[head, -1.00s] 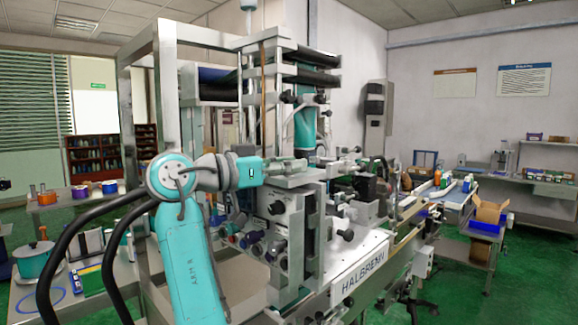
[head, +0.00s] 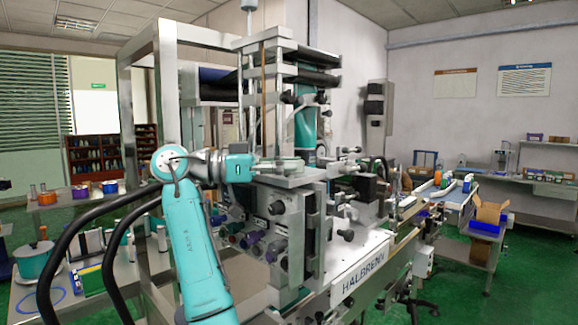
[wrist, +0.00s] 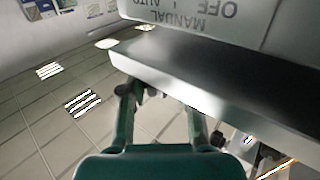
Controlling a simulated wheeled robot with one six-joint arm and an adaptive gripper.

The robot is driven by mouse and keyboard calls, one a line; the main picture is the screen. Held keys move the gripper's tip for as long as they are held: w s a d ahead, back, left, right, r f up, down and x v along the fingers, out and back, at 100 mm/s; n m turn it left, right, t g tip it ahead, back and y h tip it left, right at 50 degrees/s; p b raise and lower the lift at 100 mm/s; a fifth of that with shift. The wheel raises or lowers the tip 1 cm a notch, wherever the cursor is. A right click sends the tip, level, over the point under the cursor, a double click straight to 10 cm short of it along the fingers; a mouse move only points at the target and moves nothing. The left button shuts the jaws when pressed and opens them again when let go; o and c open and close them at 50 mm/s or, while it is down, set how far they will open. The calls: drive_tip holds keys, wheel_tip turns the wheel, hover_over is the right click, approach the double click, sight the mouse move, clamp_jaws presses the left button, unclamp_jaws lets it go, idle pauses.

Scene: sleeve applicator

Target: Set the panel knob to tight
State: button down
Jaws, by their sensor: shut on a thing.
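My gripper (head: 292,163) reaches in from the left at the machine, above its knob panel (head: 262,203). In the wrist view my gripper's teal fingers (wrist: 160,110) stand apart, and their tips go behind the edge of a grey metal slab (wrist: 190,65). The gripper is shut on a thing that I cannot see. A dark knob (head: 277,208) sits on the panel's upper part, with several purple, red and blue knobs below left. I cannot read any "tight" mark or tell which knob it belongs to.
In the wrist view a pale plate (wrist: 215,14) beyond the slab reads MANUAL, OFF and AUTO upside down. The machine's posts and rollers (head: 305,75) rise behind my gripper. A conveyor with bottles (head: 437,178) runs to the right. Green floor lies open at the lower right.

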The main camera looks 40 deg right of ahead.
drive_tip(key=c, duration=0.8)
unclamp_jaws()
drive_tip(key=shift+d, duration=0.1)
drive_tip(key=v, duration=1.2)
